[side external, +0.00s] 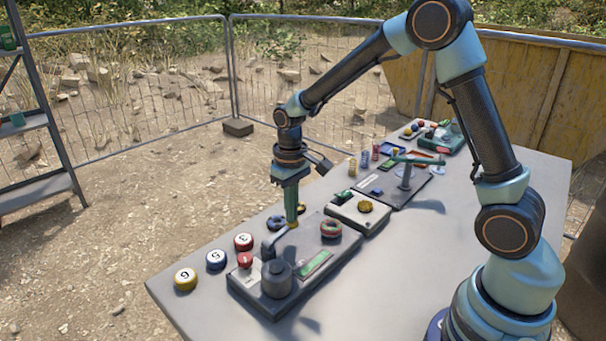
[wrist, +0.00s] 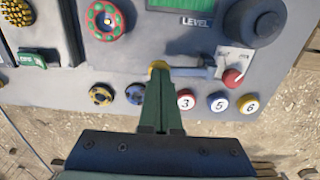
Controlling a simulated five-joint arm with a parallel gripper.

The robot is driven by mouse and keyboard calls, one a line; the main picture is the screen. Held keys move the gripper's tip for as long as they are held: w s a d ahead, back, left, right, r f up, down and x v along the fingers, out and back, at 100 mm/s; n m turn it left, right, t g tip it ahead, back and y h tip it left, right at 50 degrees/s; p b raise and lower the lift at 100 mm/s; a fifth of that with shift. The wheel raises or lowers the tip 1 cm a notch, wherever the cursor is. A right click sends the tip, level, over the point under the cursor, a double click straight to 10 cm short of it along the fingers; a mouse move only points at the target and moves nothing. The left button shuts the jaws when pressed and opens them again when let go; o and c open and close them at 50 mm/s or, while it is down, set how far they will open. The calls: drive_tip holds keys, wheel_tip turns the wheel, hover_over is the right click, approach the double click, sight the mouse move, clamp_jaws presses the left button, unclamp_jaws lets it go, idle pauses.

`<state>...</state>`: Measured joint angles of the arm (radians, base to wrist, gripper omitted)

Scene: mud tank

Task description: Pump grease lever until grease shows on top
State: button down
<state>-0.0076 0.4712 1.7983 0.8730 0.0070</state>
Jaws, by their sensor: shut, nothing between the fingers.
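The dark pump box (side external: 238,283) stands at the near left of the table, with a black round cylinder (side external: 277,279) on top; the cylinder also shows in the wrist view (wrist: 255,22). A grey lever (side external: 272,243) runs across the box to a yellow end (wrist: 159,65), and also shows in the wrist view (wrist: 190,72). My gripper (side external: 292,223) points down with its green fingers shut and empty, the tips right at the yellow end. Whether they touch it is unclear. A green window (side external: 315,264) marked LEVEL in the wrist view sits beside the cylinder. I see no clear grease.
A red knob (wrist: 233,77) sits on a pale plate. Numbered caps, red (side external: 243,242), blue (side external: 216,260) and yellow (side external: 185,279), line the table's left edge. A red-green handwheel (side external: 331,228) is on the box. Other panels stand farther back; the table's right side is clear.

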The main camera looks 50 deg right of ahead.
drive_tip(key=shift+r, duration=0.4)
drive_tip(key=shift+f, duration=0.1)
drive_tip(key=shift+f, duration=1.55)
drive_tip(key=shift+r, duration=1.7)
drive_tip(key=shift+f, duration=0.15)
